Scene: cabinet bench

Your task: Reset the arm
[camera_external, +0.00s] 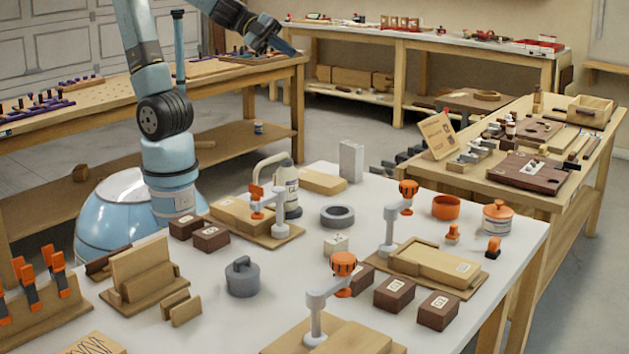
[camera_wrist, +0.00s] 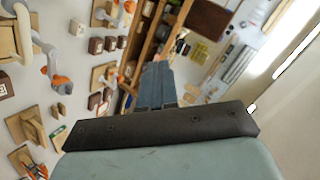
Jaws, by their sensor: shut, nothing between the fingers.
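My gripper (camera_external: 290,49) is raised high over the back of the white table, near the top of the external view, well above all the objects. Its fingers point right and slightly down. In the wrist view the two blue-grey fingers (camera_wrist: 156,80) lie side by side, shut with nothing between them. My arm is bent, with its upper part rising out of the top of the external view.
The white table (camera_external: 300,280) holds several brown boxes, wooden trays and orange-topped stands. A grey lidded pot (camera_external: 242,277), a grey ring (camera_external: 337,215) and a white jug (camera_external: 287,187) stand among them. Workbenches (camera_external: 540,200) stand right and behind. The air around my gripper looks clear.

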